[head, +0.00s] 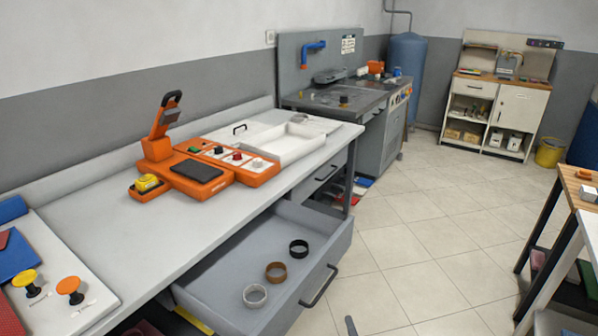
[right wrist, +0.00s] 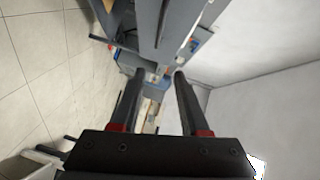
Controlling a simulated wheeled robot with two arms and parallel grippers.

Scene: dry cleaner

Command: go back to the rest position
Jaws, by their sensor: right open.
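My right gripper (head: 334,327) shows only as two dark fingertips at the bottom edge of the head view, in front of the open drawer (head: 212,278). In the right wrist view its two dark fingers (right wrist: 158,73) with red bands stand apart, with nothing held between them. My left gripper is not in view.
The drawer juts out under the workbench (head: 90,223) and holds a grey ring (head: 255,303), a brown ring (head: 276,280) and a black ring (head: 299,257). An orange press (head: 225,168) stands on the bench. The tiled floor (head: 420,225) to the right is clear.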

